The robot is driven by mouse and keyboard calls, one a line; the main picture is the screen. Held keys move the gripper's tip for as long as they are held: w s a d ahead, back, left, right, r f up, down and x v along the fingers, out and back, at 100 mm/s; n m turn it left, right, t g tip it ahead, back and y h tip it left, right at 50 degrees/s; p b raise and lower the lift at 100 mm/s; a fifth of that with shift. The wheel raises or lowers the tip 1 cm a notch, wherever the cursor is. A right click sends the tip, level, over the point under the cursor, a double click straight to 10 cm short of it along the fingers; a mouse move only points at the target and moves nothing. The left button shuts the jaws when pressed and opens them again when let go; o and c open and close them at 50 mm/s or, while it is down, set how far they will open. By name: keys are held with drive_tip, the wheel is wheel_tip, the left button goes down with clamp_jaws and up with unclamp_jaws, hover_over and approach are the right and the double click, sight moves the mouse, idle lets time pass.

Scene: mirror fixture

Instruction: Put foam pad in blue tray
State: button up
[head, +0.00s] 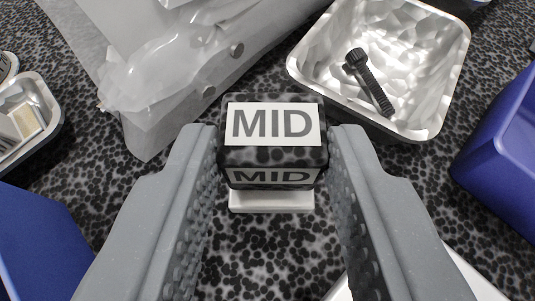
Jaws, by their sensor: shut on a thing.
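My gripper (272,165) is shut on a dark, speckled, glossy block (318,150) with a white label (272,124) reading MID. A darker MID shows on its lower face. A white slab (271,203) shows just below the block; I cannot tell whether it is joined to it. I cannot tell for sure which thing is the foam pad; a small cream piece (27,120) lies in a metal tray at the left edge. Blue walls of a container show at the lower left (40,245) and at the right (500,150), both cut off; either could be the blue tray.
A shiny metal tray (440,40) holding a black bolt (370,82) stands at the upper right. A clear plastic bag (165,75) lies at the upper left. The smaller metal tray (45,105) is at the left edge. Speckled surface (110,185) shows bare between them.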

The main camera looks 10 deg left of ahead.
sight(270, 210)
wheel_tip(270, 210, down, 4)
drive_tip(key=shift+r, duration=0.15)
drive_tip(key=shift+s+r, duration=0.1)
drive_tip(key=o, duration=1)
drive_tip(key=shift+c, duration=0.2)
drive_tip(key=shift+v, duration=6)
drive_tip(key=shift+r, duration=0.1)
